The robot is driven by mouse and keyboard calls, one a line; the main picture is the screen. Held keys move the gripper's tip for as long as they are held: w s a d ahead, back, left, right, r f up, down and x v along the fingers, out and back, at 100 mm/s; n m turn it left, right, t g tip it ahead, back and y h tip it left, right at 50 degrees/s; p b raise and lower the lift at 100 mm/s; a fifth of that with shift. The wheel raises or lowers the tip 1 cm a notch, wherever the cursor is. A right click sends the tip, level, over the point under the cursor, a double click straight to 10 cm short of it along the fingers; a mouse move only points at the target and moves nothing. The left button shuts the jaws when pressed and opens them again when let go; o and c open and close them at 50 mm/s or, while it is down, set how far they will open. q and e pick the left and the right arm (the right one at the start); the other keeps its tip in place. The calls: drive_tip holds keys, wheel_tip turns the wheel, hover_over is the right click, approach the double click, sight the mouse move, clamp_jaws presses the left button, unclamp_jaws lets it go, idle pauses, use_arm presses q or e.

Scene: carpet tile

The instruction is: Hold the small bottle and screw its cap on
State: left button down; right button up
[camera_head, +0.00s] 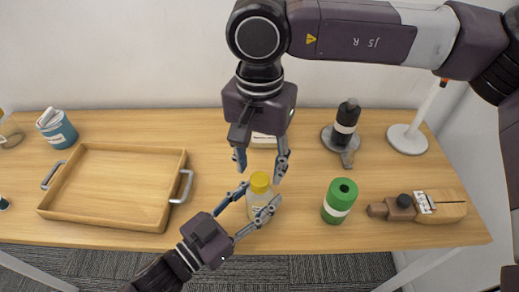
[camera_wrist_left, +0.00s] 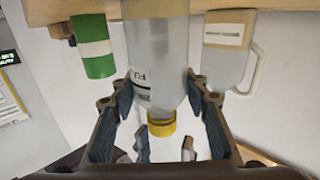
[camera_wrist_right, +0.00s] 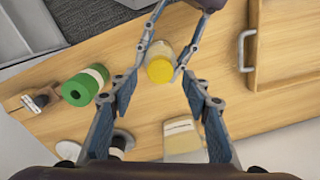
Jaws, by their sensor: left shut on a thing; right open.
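The small bottle (camera_head: 261,208) is clear with a white label and stands upright near the table's front edge. My left gripper (camera_head: 259,195) is shut on its sides. The yellow cap (camera_head: 260,181) sits on the bottle's neck; it shows in the left wrist view (camera_wrist_left: 162,128) too. I cannot tell how tight it is. My right gripper (camera_head: 261,163) points down above the cap, open and empty. In the right wrist view the cap (camera_wrist_right: 160,69) lies between its fingers, apart from them.
A green roll-shaped container (camera_head: 340,201) stands just right of the bottle. A wooden tray (camera_head: 110,187) with metal handles is at left. A pale jug (camera_wrist_left: 228,50) stands behind the bottle. A dark bottle (camera_head: 347,117) and a wooden tool (camera_head: 440,207) are at right.

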sight(260, 179)
drive_tip(key=shift+f, duration=1.7)
clamp_jaws()
drive_tip(key=m, duration=1)
drive_tip(key=shift+m, duration=0.4)
drive_tip(key=m, duration=1.1)
drive_tip(key=shift+m, duration=0.3)
drive_tip(key=shift+o, duration=0.7)
unclamp_jaws()
